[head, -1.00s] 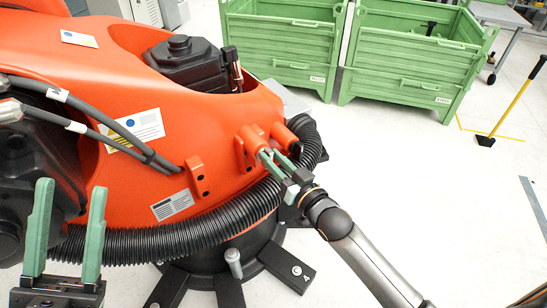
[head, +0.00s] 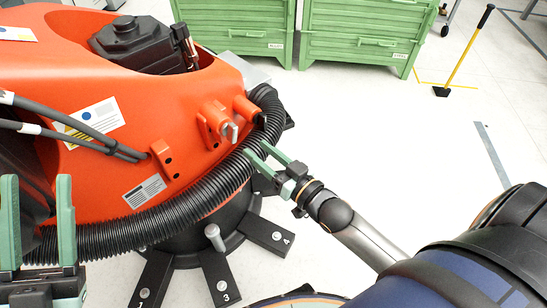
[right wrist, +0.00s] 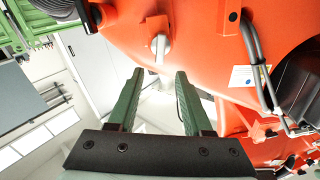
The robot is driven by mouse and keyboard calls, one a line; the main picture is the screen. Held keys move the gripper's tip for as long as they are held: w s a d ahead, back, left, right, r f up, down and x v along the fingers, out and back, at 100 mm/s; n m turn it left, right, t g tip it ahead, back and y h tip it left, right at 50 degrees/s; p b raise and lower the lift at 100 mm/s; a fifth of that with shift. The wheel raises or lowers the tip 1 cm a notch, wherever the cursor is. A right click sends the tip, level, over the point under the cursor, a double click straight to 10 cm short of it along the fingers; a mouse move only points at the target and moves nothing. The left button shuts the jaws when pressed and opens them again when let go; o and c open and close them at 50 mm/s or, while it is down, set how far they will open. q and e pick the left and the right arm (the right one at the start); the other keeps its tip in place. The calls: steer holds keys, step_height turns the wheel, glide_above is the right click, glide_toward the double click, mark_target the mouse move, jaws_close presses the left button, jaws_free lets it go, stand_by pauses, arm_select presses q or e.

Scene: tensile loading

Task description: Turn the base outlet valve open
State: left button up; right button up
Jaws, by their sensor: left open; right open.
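The outlet valve, with a small grey handle (head: 230,131), sticks out of the orange machine base in the head view. In the right wrist view the grey handle (right wrist: 160,46) is ahead of the fingers, roughly centred between them. My right gripper (head: 257,151) is open and empty, with its green fingers pointing toward the base, over the black hose and apart from the handle. Its open fingers (right wrist: 159,75) also show in the right wrist view. My left gripper (head: 38,190) is open and empty at the lower left, with its fingers upright, away from the valve.
A black corrugated hose (head: 180,203) curves around the orange base (head: 150,85), just below the valve. Black numbered feet (head: 219,278) spread over the floor. Green crates (head: 360,42) stand behind. The white floor (head: 400,150) to the right is mostly clear.

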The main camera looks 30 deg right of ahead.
arm_select(q)
steer(key=w+f+n+y, duration=0.1)
steer(key=f+y, duration=0.1)
steer(key=f, duration=0.1)
steer(key=w+f+n+y, duration=0.1)
steer(key=shift+w+a+f+n+g+p, duration=0.2)
steer(key=shift+w+n+g+p, duration=0.1)
steer(key=shift+w+g, duration=0.1)
arm_select(e)
steer(key=v, duration=0.4)
steer(key=shift+s, duration=0.1)
arm_select(q)
steer(key=shift+d, duration=0.1)
arm_select(e)
steer(key=shift+d, duration=0.15)
